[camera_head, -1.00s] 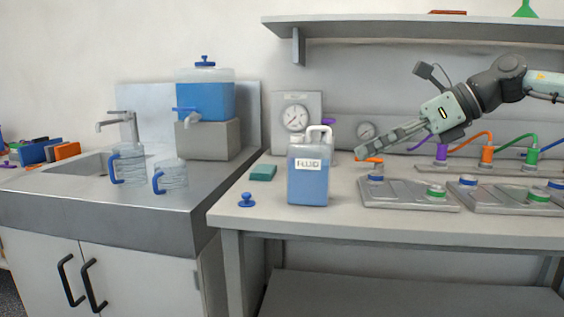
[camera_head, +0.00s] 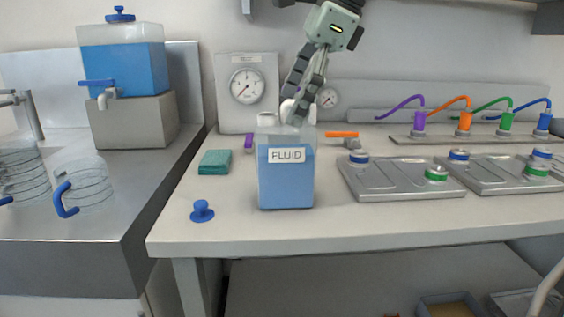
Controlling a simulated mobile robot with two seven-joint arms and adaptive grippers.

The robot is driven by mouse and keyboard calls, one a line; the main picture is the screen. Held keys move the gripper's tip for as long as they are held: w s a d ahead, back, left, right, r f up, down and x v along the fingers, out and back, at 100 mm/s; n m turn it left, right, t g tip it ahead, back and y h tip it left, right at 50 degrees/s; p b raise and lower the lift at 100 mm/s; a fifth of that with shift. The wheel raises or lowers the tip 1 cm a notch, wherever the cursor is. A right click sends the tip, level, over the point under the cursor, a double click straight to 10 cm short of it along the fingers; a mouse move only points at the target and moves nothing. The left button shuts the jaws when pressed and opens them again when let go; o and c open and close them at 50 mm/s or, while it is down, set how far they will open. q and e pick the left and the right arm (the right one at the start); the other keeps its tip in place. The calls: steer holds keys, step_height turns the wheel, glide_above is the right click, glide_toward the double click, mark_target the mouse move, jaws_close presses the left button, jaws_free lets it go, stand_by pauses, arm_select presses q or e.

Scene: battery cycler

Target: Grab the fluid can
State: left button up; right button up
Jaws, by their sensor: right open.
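The fluid can (camera_head: 286,182) stands upright near the front left of the white bench. It is a translucent container with blue liquid, a FLUID label and a white handle on top. My right gripper (camera_head: 297,112) points down from above at the can's top, its open fingers at the handle. My left gripper is not in view.
A blue knob-like stopper (camera_head: 202,211) and a teal sponge (camera_head: 215,162) lie left of the can. Metal battery trays (camera_head: 400,187) are to its right. A gauge box (camera_head: 248,112) stands behind. The sink counter (camera_head: 100,235) with pitchers is at left.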

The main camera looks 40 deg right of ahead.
mark_target(280, 124)
steer(key=x, duration=0.5)
steer(key=shift+w, duration=0.15)
steer(key=shift+r, duration=0.15)
steer(key=c, duration=2)
